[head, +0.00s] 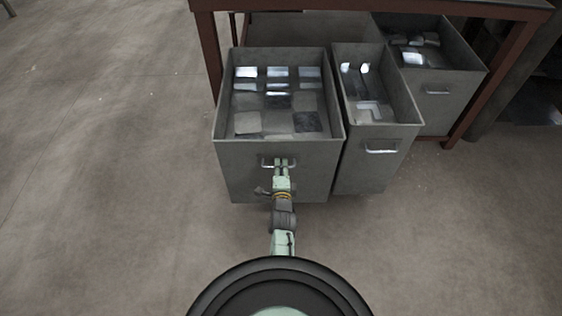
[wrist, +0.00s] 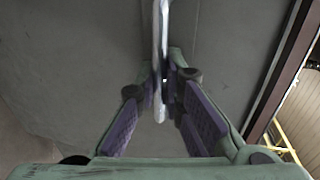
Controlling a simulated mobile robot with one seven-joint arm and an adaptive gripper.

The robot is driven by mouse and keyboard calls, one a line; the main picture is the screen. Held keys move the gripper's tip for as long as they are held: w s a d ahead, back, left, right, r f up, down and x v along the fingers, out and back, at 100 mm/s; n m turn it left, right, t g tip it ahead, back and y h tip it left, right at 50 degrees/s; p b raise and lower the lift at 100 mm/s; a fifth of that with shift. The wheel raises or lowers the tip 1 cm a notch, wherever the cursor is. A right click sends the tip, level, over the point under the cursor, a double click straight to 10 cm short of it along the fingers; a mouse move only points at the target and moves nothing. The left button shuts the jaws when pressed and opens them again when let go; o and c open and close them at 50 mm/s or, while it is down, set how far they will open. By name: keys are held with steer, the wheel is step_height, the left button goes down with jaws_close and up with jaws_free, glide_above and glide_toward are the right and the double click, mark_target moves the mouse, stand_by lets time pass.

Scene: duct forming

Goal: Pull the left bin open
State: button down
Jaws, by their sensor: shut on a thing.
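The left bin (head: 240,170) is a grey metal box standing out in front of the red-framed table, open at the top, with several flat metal pieces inside. Its bar handle (head: 266,164) is on the front face. My gripper (head: 281,163) is at that handle. In the wrist view, the handle (wrist: 161,50) runs between the two fingers of my gripper (wrist: 162,90), which are shut on it. The grey front face of the bin (wrist: 90,50) fills much of the view behind. The fingers hide part of the handle.
A narrower middle bin (head: 375,165) with its own handle stands close on the right, also partly out. A right bin (head: 440,100) sits further back under the table (head: 212,50). The floor (head: 100,180) in front and to the left is clear.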

steer(key=shift+s, duration=0.15)
steer(key=c, duration=1.7)
jaws_free()
